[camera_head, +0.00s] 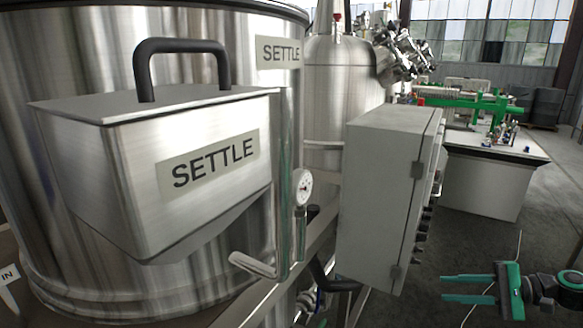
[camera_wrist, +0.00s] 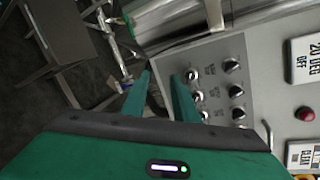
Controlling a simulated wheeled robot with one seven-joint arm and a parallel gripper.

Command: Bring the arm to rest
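My gripper (camera_head: 468,288) is at the lower right of the head view, with its two green fingers pointing left. The fingers are apart and nothing shows between them. In the wrist view my gripper (camera_wrist: 162,85) also shows open and empty, its fingers in front of a grey control panel (camera_wrist: 262,75) with several black knobs. I cannot tell whether the fingertips touch the panel; in the head view the gripper is apart from the grey cabinet (camera_head: 385,200), to its right.
A large steel tank (camera_head: 60,60) with a SETTLE hopper (camera_head: 190,175) fills the left. A pressure gauge (camera_head: 302,187) and a pipe handle (camera_head: 254,264) stick out near it. Floor between cabinet and bench is clear.

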